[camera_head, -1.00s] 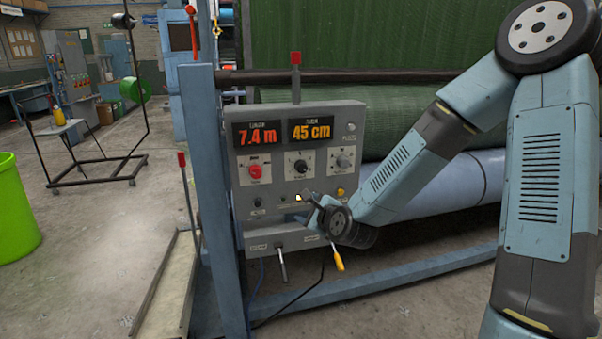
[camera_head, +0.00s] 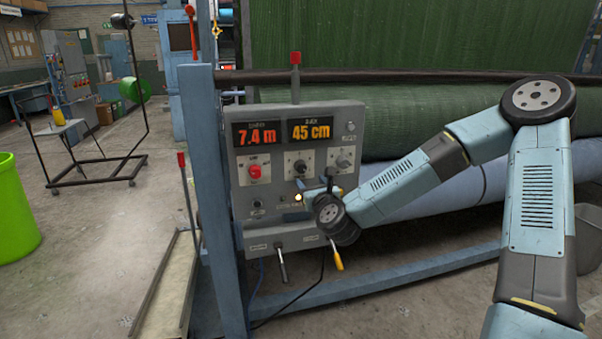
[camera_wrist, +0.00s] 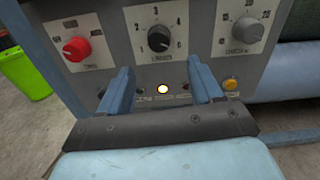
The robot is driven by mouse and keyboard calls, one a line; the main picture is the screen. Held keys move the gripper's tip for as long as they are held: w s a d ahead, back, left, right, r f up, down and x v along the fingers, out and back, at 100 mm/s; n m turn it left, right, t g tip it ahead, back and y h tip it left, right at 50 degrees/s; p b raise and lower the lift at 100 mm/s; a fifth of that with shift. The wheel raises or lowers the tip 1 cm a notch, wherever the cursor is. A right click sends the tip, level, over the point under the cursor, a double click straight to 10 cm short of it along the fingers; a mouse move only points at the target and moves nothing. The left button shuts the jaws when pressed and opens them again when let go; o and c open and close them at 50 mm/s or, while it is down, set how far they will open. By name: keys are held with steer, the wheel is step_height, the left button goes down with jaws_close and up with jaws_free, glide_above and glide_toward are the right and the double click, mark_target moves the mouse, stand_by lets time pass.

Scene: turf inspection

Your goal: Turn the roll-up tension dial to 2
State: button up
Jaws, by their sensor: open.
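The black centre dial (camera_wrist: 159,39) is ringed by numbers on the grey control panel (camera_wrist: 200,60); 2 to 6 look readable. Its pointer setting is too small to read surely. It also shows in the head view (camera_head: 300,167). My gripper (camera_wrist: 164,72) is open and empty, its two blue fingers spread below the dial, one toward each side. In the head view my gripper (camera_head: 317,190) is in front of the panel just below the dial, hiding part of the lower panel. The fingers do not enclose the dial.
A red knob (camera_wrist: 77,48) is left of the dial and a grey knob (camera_wrist: 247,29) right of it. A lit white lamp (camera_wrist: 162,89) and a yellow button (camera_wrist: 230,83) are below. Levers (camera_head: 281,263) hang under the panel; a blue post (camera_head: 205,180) stands left.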

mark_target(302, 170)
steer(key=x, duration=0.9)
steer(key=shift+w+a, duration=0.1)
steer(key=shift+w, duration=0.1)
